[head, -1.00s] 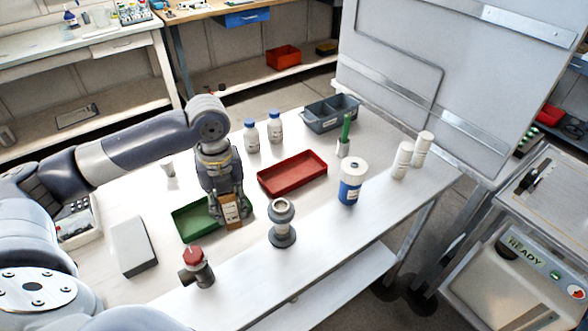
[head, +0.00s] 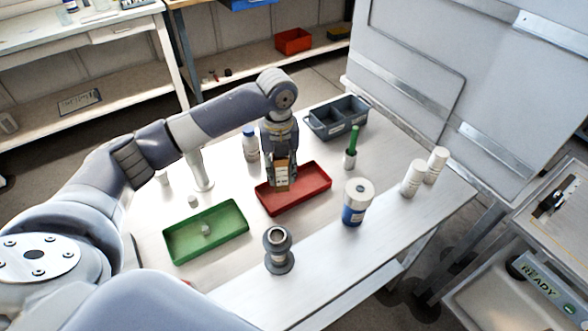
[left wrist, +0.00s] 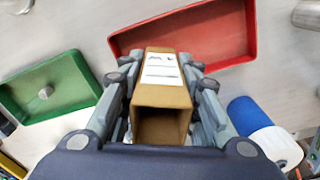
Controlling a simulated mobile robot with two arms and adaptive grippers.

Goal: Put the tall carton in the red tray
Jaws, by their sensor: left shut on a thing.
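The tall carton (head: 282,177) is brown cardboard with a white label. My left gripper (head: 281,180) is shut on it, and the carton stands roughly upright over the left part of the red tray (head: 318,190) in the head view. In the left wrist view the carton (left wrist: 161,92) sits between the two fingers (left wrist: 160,100), its far end overlapping the near rim of the red tray (left wrist: 232,48). The red tray looks empty where it shows. I cannot tell whether the carton's bottom touches the tray. My right gripper is not in view.
A green tray (head: 232,217) with a small pale piece in it lies to the left.

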